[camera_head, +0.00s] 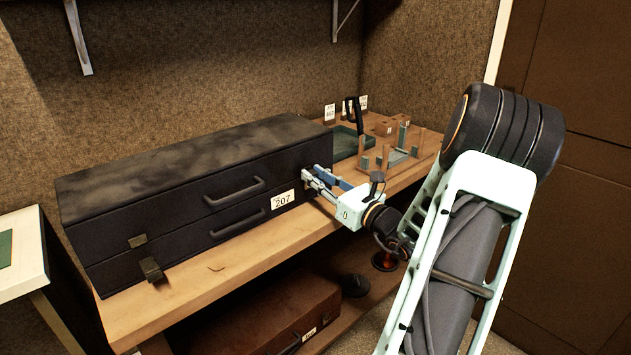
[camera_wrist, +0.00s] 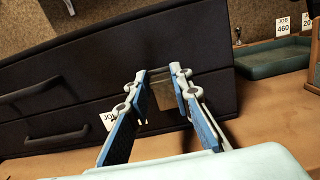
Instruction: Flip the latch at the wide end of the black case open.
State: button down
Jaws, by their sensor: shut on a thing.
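The black case (camera_head: 150,185) lies closed on the wooden bench, its long front facing me. Its left latch (camera_head: 150,268) hangs out from the front below a small metal plate (camera_head: 138,240) on the lid. My gripper (camera_head: 308,178) is at the right end of the case's front. In the wrist view, the blue-padded fingers of my gripper (camera_wrist: 160,82) stand either side of a small brassy latch (camera_wrist: 164,96) at the seam and are shut on it. The fingers partly hide this latch, and in the head view it is hidden.
Two handles (camera_head: 237,190) and a white "207" tag (camera_head: 284,200) are on the case front. A green tray (camera_head: 345,142) and a wooden peg rack (camera_head: 395,158) stand right of the case. A brown case (camera_head: 270,325) lies on the shelf below. The bench's front strip is mostly clear.

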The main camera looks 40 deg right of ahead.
jog(key=f+t+b, duration=0.1)
jog(key=b, duration=0.1)
jog(key=s+f+t+b, duration=0.1)
jog(key=t+b, duration=0.1)
jog(key=shift+b, duration=0.3)
jog(key=shift+s+d+f+t+b, duration=0.1)
jog(key=shift+s+f+t+b, duration=0.1)
jog(key=shift+t+b, duration=0.5)
jog(key=shift+s+a+f+t+b, duration=0.1)
jog(key=shift+s+f+t+b, duration=0.1)
jog(key=shift+t+b, duration=0.45)
jog(key=shift+s+d+f+t+b, duration=0.1)
jog(key=shift+f+t+b, duration=0.1)
jog(key=shift+t+b, duration=0.5)
jog(key=shift+t, duration=0.25)
jog(key=c, duration=1.7)
grip_release()
jog(key=shift+s, duration=0.1)
jog(key=v, duration=1.2)
jog(key=shift+d, duration=0.15)
